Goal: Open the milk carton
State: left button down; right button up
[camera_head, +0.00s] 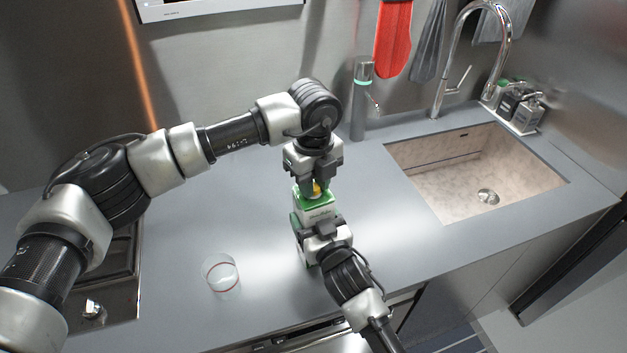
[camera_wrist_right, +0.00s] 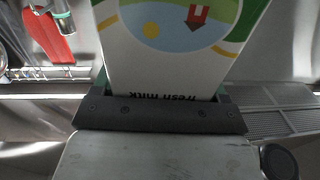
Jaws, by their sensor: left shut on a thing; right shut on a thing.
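The milk carton (camera_head: 317,207) is white and green and stands upright on the grey counter, partly hidden by my right gripper. In the right wrist view the carton (camera_wrist_right: 180,40) fills the space at the jaws, with "fresh milk" lettering and a picture on its face. My right gripper (camera_head: 317,236) is shut on the carton's body from the front. My left gripper (camera_head: 314,186) points down from above and is shut on the yellow cap (camera_head: 317,188) at the carton's top. The cap is mostly hidden between the fingers.
A clear glass (camera_head: 221,273) stands on the counter (camera_head: 262,230) left of the carton. A sink (camera_head: 470,175) with a tall faucet (camera_head: 440,88) is at the right, with soap bottles (camera_head: 522,108) behind it. A grey cylindrical dispenser (camera_head: 361,100) stands at the back.

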pick_arm(q)
jog(key=n, duration=0.6)
jog(key=shift+w+a+r, duration=0.1)
jog(key=shift+r, duration=0.2)
jog(key=shift+r, duration=0.9)
jog(key=shift+r, duration=2)
pick_arm(e)
jog(key=o, duration=1.7)
pick_arm(q)
jog(key=shift+f, duration=0.1)
pick_arm(e)
jog(key=shift+s, duration=0.15)
